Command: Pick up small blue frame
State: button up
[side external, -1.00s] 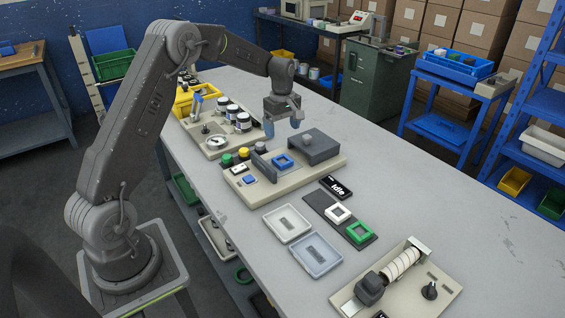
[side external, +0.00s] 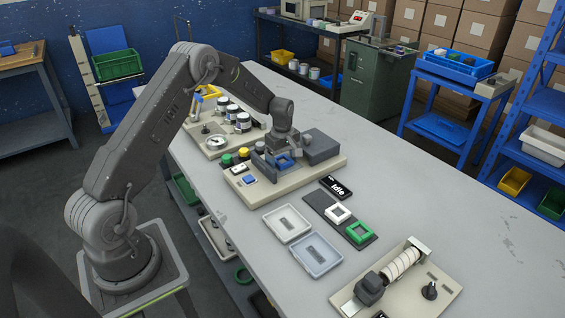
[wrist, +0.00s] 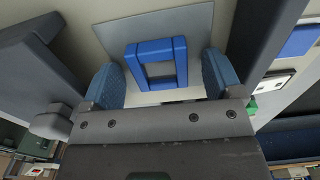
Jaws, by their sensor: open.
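The small blue frame (wrist: 156,46) is a square ring. It lies on the beige machine base (side external: 262,192), between a thin dark upright plate and a dark grey block. In the side external view the frame (side external: 284,162) is partly hidden by my gripper (side external: 278,158). In the wrist view my gripper (wrist: 162,82) is open, with one blue fingertip to the left of the frame and one to the right. Gaps show between both fingertips and the frame, and I cannot tell the exact height between them.
The dark grey block (side external: 318,148) stands close on the right of my gripper, and the upright plate (side external: 263,166) on the left. A white frame (side external: 337,213) and a green frame (side external: 359,233) lie on a dark strip. Two shallow trays (side external: 286,223) sit nearby.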

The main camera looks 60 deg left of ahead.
jog(key=shift+c, duration=0.4)
jog(key=c, duration=1)
